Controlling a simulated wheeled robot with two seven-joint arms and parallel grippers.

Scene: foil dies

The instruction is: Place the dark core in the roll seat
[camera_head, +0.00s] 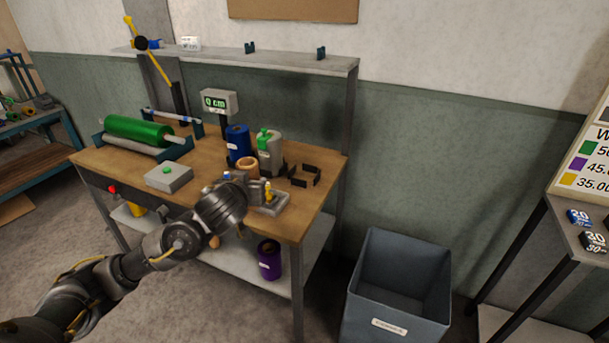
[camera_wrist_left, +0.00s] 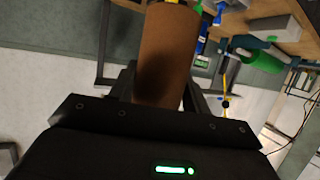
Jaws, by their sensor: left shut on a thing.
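My left gripper (camera_head: 246,184) is over the front right part of the workbench. In the left wrist view its two fingers (camera_wrist_left: 160,95) are shut on a brown tubular core (camera_wrist_left: 165,50). In the head view a tan round end (camera_head: 247,165) shows just beyond the gripper and looks like this core; my wrist hides its lower part. A green roll (camera_head: 139,131) lies on a teal-ended cradle (camera_head: 101,143) at the bench's left. I cannot tell for certain which fixture is the roll seat. My right gripper is not in view.
Blue (camera_head: 238,142) and grey-green (camera_head: 270,150) containers stand close behind the gripper. Dark brackets (camera_head: 305,177) and a small grey fixture (camera_head: 270,204) are to its right. A grey button box (camera_head: 168,177) sits left. A purple roll (camera_head: 269,262) is on the lower shelf. A bin (camera_head: 400,285) stands right.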

